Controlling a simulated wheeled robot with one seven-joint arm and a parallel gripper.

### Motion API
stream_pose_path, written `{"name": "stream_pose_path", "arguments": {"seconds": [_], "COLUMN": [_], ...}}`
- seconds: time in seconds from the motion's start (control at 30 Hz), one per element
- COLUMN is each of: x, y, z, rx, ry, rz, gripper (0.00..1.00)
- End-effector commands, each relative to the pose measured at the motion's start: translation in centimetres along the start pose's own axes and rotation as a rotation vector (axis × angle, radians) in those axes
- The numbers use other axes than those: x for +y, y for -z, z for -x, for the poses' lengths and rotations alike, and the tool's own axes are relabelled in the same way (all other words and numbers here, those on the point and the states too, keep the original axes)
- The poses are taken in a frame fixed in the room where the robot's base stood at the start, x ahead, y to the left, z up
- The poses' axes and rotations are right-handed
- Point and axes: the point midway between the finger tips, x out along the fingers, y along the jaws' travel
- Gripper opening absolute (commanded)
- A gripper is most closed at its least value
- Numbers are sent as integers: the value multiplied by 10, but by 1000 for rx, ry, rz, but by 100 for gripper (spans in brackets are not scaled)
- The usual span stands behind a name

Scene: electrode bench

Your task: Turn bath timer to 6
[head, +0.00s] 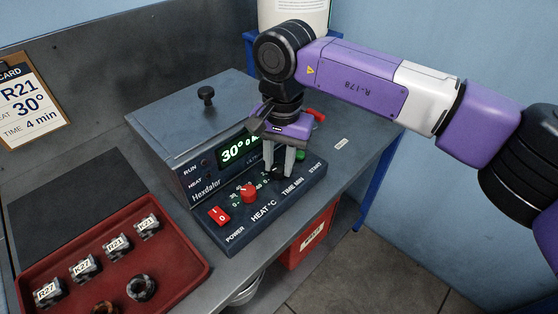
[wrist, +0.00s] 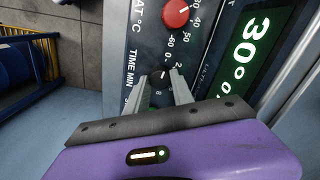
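The bath timer is a dark round knob (head: 279,173) by the TIME MIN label on the front panel of the grey Hexdalor bath. It also shows in the wrist view (wrist: 158,88), with a ring of small numerals around it. Its exact pointer setting is too small to read surely. My gripper (head: 276,170) points down over this knob. Its two grey fingers stand apart on either side of the knob, and in the wrist view (wrist: 159,76) small gaps seem to show between fingers and knob. The green display (head: 238,149) reads 30° and 0.
A red HEAT °C knob (head: 249,193) and a red power switch (head: 219,214) are left of the timer; a green START button (head: 300,154) is right. A red tray (head: 190,247) with labelled parts lies at left. A card (head: 32,107) reads R21, 30°, 4 min.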

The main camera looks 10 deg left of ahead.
Motion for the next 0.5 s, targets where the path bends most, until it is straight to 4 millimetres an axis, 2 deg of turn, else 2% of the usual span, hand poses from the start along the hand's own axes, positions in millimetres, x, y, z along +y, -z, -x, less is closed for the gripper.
{"name": "stream_pose_path", "arguments": {"seconds": [0.27,0.5], "x": [0,1], "y": [0,0], "z": [0,0], "rx": [1,6], "ry": [0,-1], "rz": [-17,-119], "gripper": [0,0]}}
